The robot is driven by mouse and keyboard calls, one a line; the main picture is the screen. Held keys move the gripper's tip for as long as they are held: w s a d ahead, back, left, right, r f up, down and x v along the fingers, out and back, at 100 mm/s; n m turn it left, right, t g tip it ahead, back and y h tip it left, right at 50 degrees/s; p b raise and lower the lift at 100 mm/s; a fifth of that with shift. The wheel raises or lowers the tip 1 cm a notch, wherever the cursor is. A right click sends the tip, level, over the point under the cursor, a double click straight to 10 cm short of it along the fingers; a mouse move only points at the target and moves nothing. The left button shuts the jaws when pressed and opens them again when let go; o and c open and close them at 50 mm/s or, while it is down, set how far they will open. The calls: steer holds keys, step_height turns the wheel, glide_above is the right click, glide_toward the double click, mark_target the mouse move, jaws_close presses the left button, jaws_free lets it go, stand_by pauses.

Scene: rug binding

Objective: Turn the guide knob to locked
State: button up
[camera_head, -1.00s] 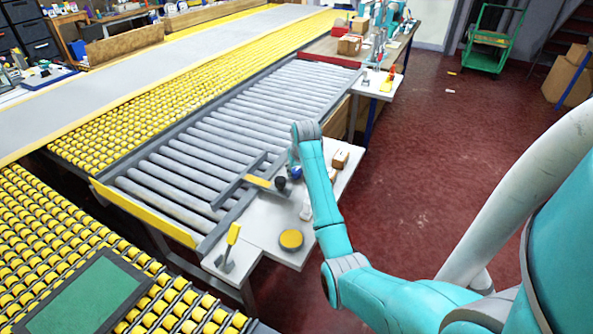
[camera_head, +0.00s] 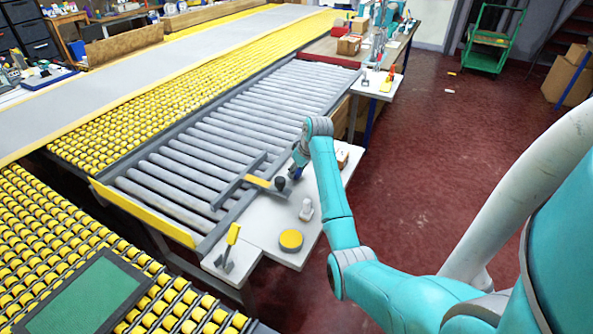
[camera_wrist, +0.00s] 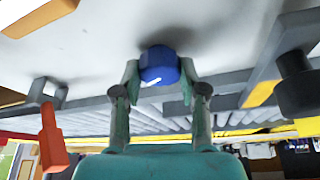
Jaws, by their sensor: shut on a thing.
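A blue knob (camera_wrist: 158,66) with a white mark on its face shows in the wrist view, between both fingertips of my gripper (camera_wrist: 160,80), which is shut on it. In the head view the blue knob (camera_head: 295,173) is partly hidden under my gripper (camera_head: 298,164), on the white side table. A black knob (camera_head: 280,183) stands beside it on the grey guide bar (camera_head: 230,190) with a yellow plate. The black knob (camera_wrist: 297,85) also shows at the right of the wrist view. I cannot read a locked marking.
On the white side table (camera_head: 262,226) are a yellow disc (camera_head: 291,240), a small white-grey piece (camera_head: 306,210), and a yellow-handled lever (camera_head: 233,235). A small box (camera_head: 342,158) sits behind my arm. Grey rollers (camera_head: 220,140) lie left.

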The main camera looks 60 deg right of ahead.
steer(key=n+y, duration=0.1)
steer(key=n, duration=0.3)
steer(key=shift+d+n+y, duration=0.15)
steer(key=shift+n+y, duration=0.15)
steer(key=shift+y, duration=0.1)
steer(key=n+y, duration=0.1)
steer(key=n, duration=0.3)
steer(key=shift+d+n+y, duration=0.1)
steer(key=shift+n+y, duration=0.2)
steer(key=shift+y, duration=0.1)
steer(key=n, duration=0.2)
steer(key=n+g+y, duration=0.1)
steer(key=n, duration=0.1)
steer(key=shift+w+g, duration=0.1)
steer(key=shift+g, duration=0.2)
steer(key=n+g, duration=0.1)
steer(key=n, duration=0.4)
steer(key=shift+w+g+y, duration=0.1)
steer(key=shift+g+y, duration=0.3)
steer(key=o, duration=1.1)
steer(key=shift+o, duration=0.2)
